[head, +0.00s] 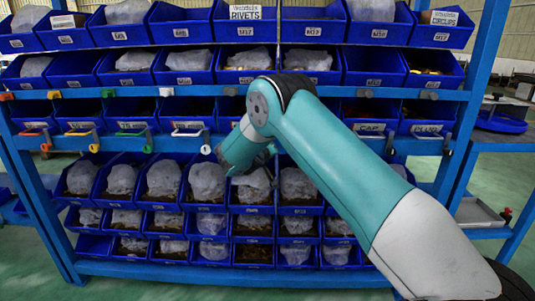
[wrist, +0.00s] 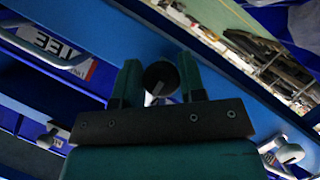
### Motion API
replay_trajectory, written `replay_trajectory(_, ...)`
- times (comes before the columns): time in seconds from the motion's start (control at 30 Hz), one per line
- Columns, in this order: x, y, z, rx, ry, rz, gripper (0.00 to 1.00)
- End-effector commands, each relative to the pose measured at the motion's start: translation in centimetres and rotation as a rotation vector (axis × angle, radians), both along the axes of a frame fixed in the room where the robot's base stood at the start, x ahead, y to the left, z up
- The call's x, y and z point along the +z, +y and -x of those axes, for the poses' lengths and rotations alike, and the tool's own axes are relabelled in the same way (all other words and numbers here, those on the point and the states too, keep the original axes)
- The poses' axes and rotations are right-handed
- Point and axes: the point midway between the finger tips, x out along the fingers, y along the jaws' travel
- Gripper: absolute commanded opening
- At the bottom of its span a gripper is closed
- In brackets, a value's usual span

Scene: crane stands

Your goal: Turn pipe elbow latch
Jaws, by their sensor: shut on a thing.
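My gripper (wrist: 160,78) is shut on a dark round knob (wrist: 161,77), one finger on each side of it in the wrist view. The knob lies in front of the rack's blue beam (wrist: 215,50). No elbow label is legible, so I cannot confirm from a label that this is the pipe elbow latch. In the head view my arm hides the fingers and the held knob. A latch with a silver handle (wrist: 40,48) crosses a drawer labelled TEE at the left of the wrist view.
The rack (head: 130,94) holds rows of blue bins. Other latches with knobs line one row, including a white one (head: 205,149), a green one (head: 149,148) and a yellow one (head: 94,147). A pale knob (wrist: 290,153) shows at the wrist view's lower right.

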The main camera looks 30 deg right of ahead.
Motion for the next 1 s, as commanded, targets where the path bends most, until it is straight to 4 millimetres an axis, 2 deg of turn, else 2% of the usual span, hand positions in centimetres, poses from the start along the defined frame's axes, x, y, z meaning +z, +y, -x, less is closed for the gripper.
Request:
replay_trajectory(0.03,0.62,0.28,-0.38,0.01,-0.007,0.018,0.14)
replay_trajectory(0.63,0.72,0.64,-0.51,0.017,0.014,0.049,0.14)
replay_trajectory(0.67,0.72,0.66,-0.52,0.018,0.014,0.048,0.4)
replay_trajectory(0.73,0.71,0.67,-0.53,0.018,0.014,0.048,0.56)
replay_trajectory(0.77,0.7,0.65,-0.52,0.018,0.014,0.048,0.6)
replay_trajectory(1.0,0.46,0.24,-0.3,0.01,0.02,0.046,0.6)
